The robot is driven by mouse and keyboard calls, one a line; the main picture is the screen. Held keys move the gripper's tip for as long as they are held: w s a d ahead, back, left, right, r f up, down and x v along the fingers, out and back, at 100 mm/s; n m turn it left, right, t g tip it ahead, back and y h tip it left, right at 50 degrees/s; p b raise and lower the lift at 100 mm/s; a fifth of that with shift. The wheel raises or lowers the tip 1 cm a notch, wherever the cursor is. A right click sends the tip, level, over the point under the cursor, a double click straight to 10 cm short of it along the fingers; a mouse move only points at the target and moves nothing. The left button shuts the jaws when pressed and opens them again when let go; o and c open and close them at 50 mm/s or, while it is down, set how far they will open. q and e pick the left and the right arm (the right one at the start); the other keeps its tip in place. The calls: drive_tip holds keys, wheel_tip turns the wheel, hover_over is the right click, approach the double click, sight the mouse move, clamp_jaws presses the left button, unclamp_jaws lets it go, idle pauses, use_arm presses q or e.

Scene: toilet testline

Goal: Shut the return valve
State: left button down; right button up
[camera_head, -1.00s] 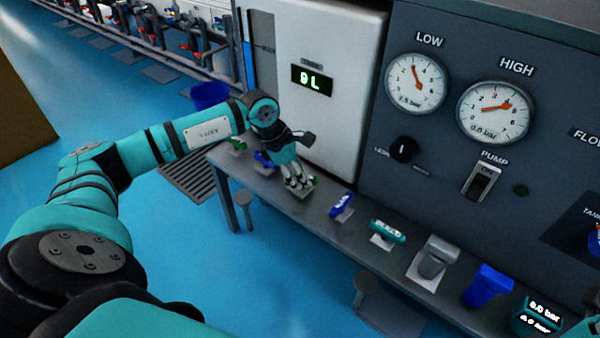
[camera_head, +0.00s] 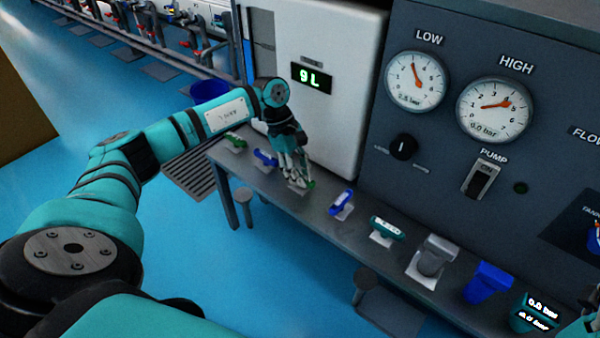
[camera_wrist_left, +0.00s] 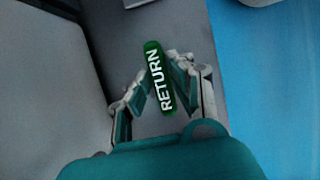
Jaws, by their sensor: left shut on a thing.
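The return valve is a green handle with white RETURN lettering, seen in the left wrist view (camera_wrist_left: 157,70). In the head view only a bit of green (camera_head: 311,184) shows beside my fingers. My left gripper (camera_head: 297,178) reaches down to it on the grey bench; in the left wrist view its fingers (camera_wrist_left: 160,88) are shut on the handle from both sides. The valve's base is mostly hidden by the fingers in the head view.
Along the bench (camera_head: 325,222) stand a green handle (camera_head: 236,141), blue handles (camera_head: 265,158) (camera_head: 341,203), a teal BLEED handle (camera_head: 387,228), a grey part (camera_head: 433,257) and a blue part (camera_head: 489,283). A white cabinet reading 9 L (camera_head: 311,79) and the gauge panel (camera_head: 440,130) rise behind.

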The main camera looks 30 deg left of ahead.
idle(0.5)
use_arm(q)
drive_tip(key=c, duration=1.2)
unclamp_jaws()
drive_tip(key=v, duration=1.2)
